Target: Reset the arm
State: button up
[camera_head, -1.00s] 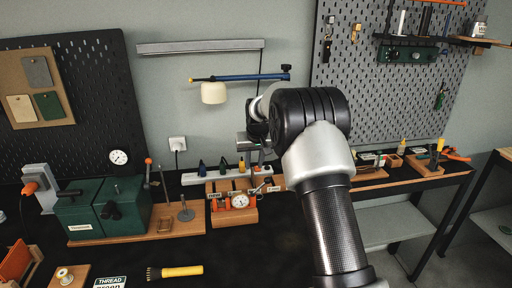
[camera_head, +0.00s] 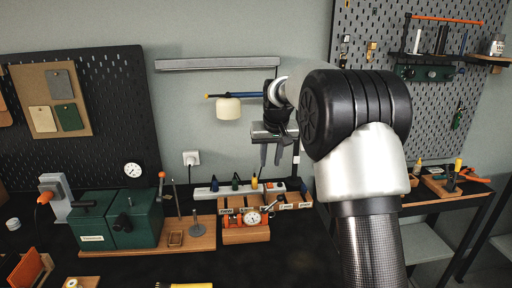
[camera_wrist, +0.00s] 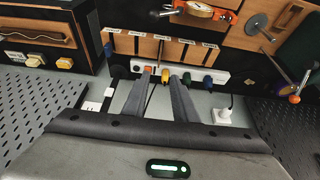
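My gripper (camera_head: 270,157) hangs in the air in front of the wall, left of my large black wrist joint, with its fingers pointing down. In the wrist view my gripper (camera_wrist: 160,80) has its two grey fingers apart with a clear gap. Nothing is held between them. Beyond the fingertips lie a white power strip (camera_wrist: 216,76) with coloured plugs and a wooden organizer (camera_wrist: 150,45). In the head view the gripper is above and behind that organizer (camera_head: 245,235), touching nothing visible.
A green box-shaped machine (camera_head: 138,222) stands on a wooden base at the left, next to an orange-knobbed lever (camera_head: 161,190). A cream-headed lamp (camera_head: 229,108) is on the wall, close left of my gripper. Pegboards (camera_head: 95,120) flank the wall. A second bench stands right.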

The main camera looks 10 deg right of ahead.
jog(key=s+r+p, duration=0.1)
jog(key=s+r, duration=0.5)
jog(key=s, duration=0.4)
jog(key=s+r+p, duration=0.1)
jog(key=s+r, duration=0.6)
jog(key=s, duration=0.3)
jog(key=s+f+p, duration=0.1)
jog(key=s, duration=0.9)
jog(key=s+f+t+p, duration=0.1)
jog(key=s+f, duration=0.1)
jog(key=s, duration=0.9)
jog(key=shift+s+f, duration=0.25)
jog(key=shift+s, duration=0.05)
